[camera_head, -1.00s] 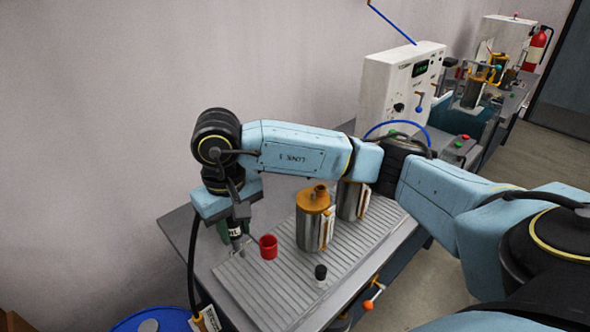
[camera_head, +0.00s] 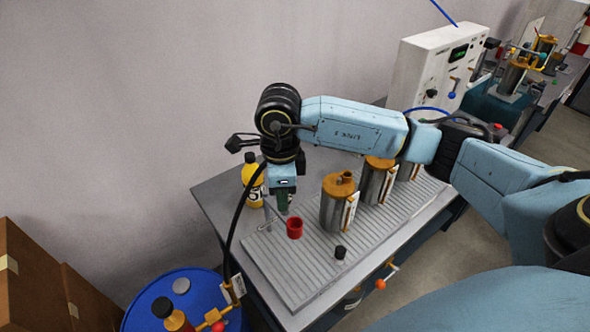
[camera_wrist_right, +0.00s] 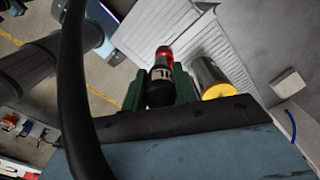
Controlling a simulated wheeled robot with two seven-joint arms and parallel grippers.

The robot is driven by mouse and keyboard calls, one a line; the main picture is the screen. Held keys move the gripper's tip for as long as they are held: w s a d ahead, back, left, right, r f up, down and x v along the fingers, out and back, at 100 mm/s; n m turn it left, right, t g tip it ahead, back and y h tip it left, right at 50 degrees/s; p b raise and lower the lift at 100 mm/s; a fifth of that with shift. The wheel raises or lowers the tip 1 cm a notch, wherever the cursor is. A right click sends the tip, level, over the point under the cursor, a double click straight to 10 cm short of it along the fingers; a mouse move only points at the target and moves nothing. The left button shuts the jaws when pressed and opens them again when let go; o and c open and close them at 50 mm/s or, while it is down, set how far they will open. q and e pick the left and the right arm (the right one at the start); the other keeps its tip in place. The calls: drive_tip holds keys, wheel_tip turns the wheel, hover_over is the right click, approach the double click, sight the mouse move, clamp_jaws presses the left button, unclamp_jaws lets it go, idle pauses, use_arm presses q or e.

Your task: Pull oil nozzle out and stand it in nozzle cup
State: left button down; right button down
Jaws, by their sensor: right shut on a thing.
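My right gripper (camera_head: 284,207) points down just behind and slightly left of a red cup (camera_head: 294,228) on the bench. In the right wrist view its green fingers (camera_wrist_right: 161,88) are shut on the black oil nozzle (camera_wrist_right: 161,92), which has a white label reading "IL". The red cup (camera_wrist_right: 163,56) shows just beyond the nozzle there. Whether the nozzle tip is inside the cup is hidden. A black hose (camera_head: 232,235) runs from the blue drum up past my wrist, and crosses the left of the wrist view (camera_wrist_right: 75,90). My left gripper is not in view.
Steel jugs with orange lids (camera_head: 338,205) stand right of the cup on the ribbed tray (camera_head: 290,272). A small black-capped item (camera_head: 340,253) is in front. A yellow bottle (camera_head: 252,182) stands behind left, near a grey post (camera_head: 268,214). A blue drum (camera_head: 165,300) stands left of the bench.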

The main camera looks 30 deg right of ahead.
drive_tip(key=m, duration=0.1)
drive_tip(key=m+p, duration=0.1)
drive_tip(key=m, duration=0.1)
drive_tip(key=r+m, duration=0.1)
drive_tip(key=shift+d+m, duration=0.35)
drive_tip(key=shift+m, duration=0.05)
drive_tip(key=m, duration=0.2)
drive_tip(key=m+p, duration=0.1)
drive_tip(key=m, duration=0.1)
drive_tip(key=m+p, duration=0.1)
drive_tip(key=m, duration=0.1)
drive_tip(key=shift+s+d+r+m, duration=0.2)
drive_tip(key=shift+d+r+m, duration=0.15)
drive_tip(key=shift+r+m, duration=0.05)
drive_tip(key=m+p, duration=0.1)
drive_tip(key=m, duration=0.2)
drive_tip(key=d+m+p, duration=0.1)
drive_tip(key=m, duration=0.3)
drive_tip(key=r+m+p, duration=0.1)
drive_tip(key=m, duration=0.2)
drive_tip(key=shift+s+d, duration=0.15)
drive_tip(key=shift+s, duration=0.05)
drive_tip(key=shift+f, duration=0.15)
drive_tip(key=shift+f+b, duration=2.2)
drive_tip(key=shift+f, duration=0.6)
drive_tip(key=shift+f+b, duration=1.9)
drive_tip(key=shift+f, duration=0.45)
drive_tip(key=c, duration=1)
unclamp_jaws()
